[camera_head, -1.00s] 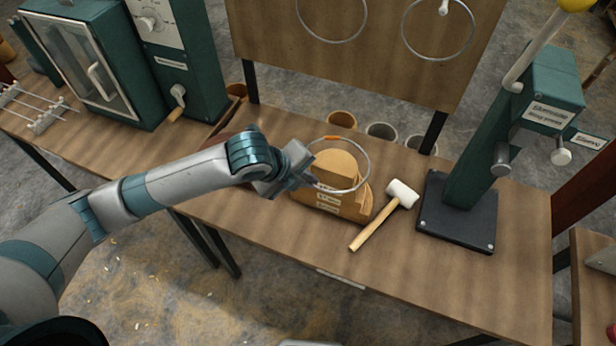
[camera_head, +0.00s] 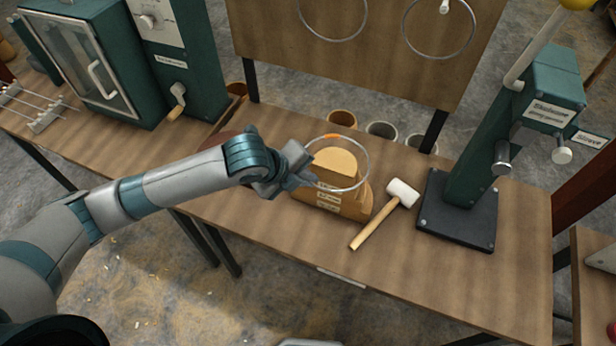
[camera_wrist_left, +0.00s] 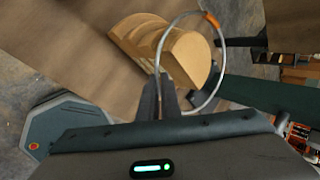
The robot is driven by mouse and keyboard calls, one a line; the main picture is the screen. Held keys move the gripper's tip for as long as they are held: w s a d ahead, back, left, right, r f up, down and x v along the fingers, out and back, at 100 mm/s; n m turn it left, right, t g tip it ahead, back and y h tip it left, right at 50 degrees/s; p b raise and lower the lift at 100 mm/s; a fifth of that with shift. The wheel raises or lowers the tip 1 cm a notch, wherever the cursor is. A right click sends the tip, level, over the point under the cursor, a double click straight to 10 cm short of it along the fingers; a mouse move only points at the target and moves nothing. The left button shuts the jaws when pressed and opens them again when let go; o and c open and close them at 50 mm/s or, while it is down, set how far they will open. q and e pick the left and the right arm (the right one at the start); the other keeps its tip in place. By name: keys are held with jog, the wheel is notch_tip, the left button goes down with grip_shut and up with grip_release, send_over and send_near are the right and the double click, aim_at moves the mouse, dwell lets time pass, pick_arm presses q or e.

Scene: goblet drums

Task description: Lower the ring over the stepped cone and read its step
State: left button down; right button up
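The stepped cone (camera_head: 345,204) is a tan wooden block with curved steps and small pale labels on its front face. It stands on the bench and also shows in the left wrist view (camera_wrist_left: 140,38). The ring (camera_head: 369,165) is a thin silvery hoop with an orange mark. It overlaps the top of the cone in the head view; whether it touches the cone I cannot tell. In the left wrist view the ring (camera_wrist_left: 222,72) runs up from my fingers. My left gripper (camera_head: 308,181) is shut on the ring's near edge.
A mallet (camera_head: 382,214) lies right of the cone. A green press (camera_head: 470,150) on a black base stands farther right. A board (camera_head: 350,50) with hanging hoops rises behind. A green cabinet (camera_head: 85,60) is at left. Bench (camera_head: 270,215) front is clear.

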pick_arm(q)
jog(key=shift+f, duration=0.25)
notch_tip(320, 180, down, 2)
jog(key=shift+f+b, duration=0.2)
jog(key=shift+b, duration=0.2)
dwell(0.4)
jog(key=shift+f, duration=0.15)
dwell(0.3)
jog(key=shift+f+b, duration=0.45)
jog(key=shift+f, duration=0.9)
jog(key=shift+f, duration=0.25)
jog(key=shift+f+b, duration=0.45)
jog(key=shift+f, duration=0.8)
